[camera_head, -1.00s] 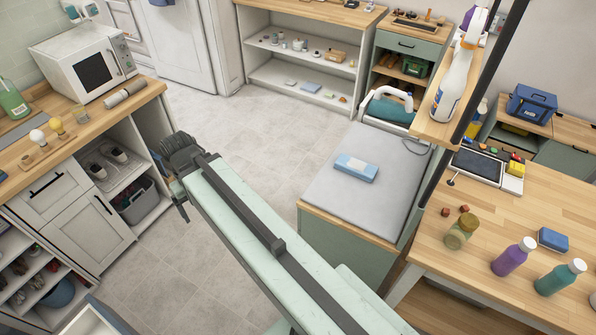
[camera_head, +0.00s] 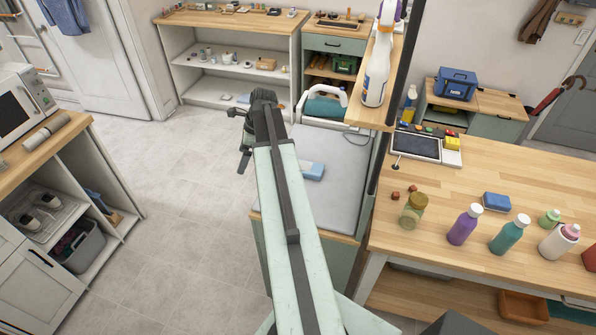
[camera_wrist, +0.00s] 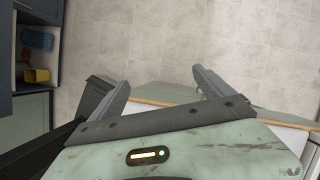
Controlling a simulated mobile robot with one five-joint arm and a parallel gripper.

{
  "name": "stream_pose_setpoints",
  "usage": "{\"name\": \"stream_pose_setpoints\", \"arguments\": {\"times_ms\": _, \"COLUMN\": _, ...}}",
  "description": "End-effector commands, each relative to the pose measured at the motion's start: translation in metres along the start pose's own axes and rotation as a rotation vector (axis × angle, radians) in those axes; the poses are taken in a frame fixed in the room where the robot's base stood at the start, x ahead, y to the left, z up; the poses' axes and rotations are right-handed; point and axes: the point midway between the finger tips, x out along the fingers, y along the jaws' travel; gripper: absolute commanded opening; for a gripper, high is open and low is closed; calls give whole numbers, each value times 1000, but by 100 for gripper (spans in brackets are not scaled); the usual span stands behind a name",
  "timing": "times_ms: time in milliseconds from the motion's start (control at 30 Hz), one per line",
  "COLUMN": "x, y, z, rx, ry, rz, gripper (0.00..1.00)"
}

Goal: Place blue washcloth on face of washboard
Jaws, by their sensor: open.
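A light blue folded item (camera_head: 313,171), possibly the washcloth, lies on the grey padded top (camera_head: 340,200) of a green cabinet. My arm hides its left part. My gripper (camera_head: 243,140) is above the floor, left of the padded top and apart from the blue item. In the wrist view my gripper (camera_wrist: 160,88) has its two fingers spread with nothing between them, over the tiled floor and a wood-edged unit. I cannot make out a washboard in either view.
A wooden table (camera_head: 470,185) at the right holds several bottles and a blue sponge-like block (camera_head: 497,201). A tall spray bottle (camera_head: 378,65) stands on a narrow shelf near a dark post. A microwave (camera_head: 22,103) is at the left. The tiled floor (camera_head: 180,200) is open.

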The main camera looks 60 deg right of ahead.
Motion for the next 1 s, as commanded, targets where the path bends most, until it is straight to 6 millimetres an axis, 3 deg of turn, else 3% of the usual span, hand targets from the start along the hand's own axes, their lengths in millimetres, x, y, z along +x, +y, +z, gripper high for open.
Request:
{"name": "stream_pose_setpoints", "arguments": {"times_ms": 33, "x": -15, "y": -18, "z": -51, "rx": 77, "ry": -9, "rz": -31, "gripper": 91}}
{"name": "stream_pose_setpoints", "arguments": {"times_ms": 100, "x": -36, "y": -29, "z": -111, "rx": 167, "ry": -15, "rz": -67, "gripper": 91}}
{"name": "stream_pose_setpoints", "arguments": {"times_ms": 200, "x": -60, "y": -30, "z": -179, "rx": 266, "ry": -14, "rz": -108, "gripper": 91}}
{"name": "stream_pose_setpoints", "arguments": {"times_ms": 300, "x": -74, "y": -27, "z": -218, "rx": 322, "ry": -14, "rz": -131, "gripper": 91}}
{"name": "stream_pose_setpoints", "arguments": {"times_ms": 400, "x": -80, "y": -25, "z": -232, "rx": 343, "ry": -13, "rz": -140, "gripper": 91}}
{"name": "stream_pose_setpoints", "arguments": {"times_ms": 500, "x": -79, "y": -25, "z": -234, "rx": 344, "ry": -13, "rz": -140, "gripper": 91}}
{"name": "stream_pose_setpoints", "arguments": {"times_ms": 700, "x": -54, "y": -27, "z": -235, "rx": 341, "ry": -12, "rz": -139, "gripper": 91}}
{"name": "stream_pose_setpoints", "arguments": {"times_ms": 867, "x": -52, "y": -28, "z": -233, "rx": 342, "ry": -12, "rz": -140, "gripper": 91}}
{"name": "stream_pose_setpoints", "arguments": {"times_ms": 1000, "x": -36, "y": -26, "z": -234, "rx": 341, "ry": -12, "rz": -139, "gripper": 91}}
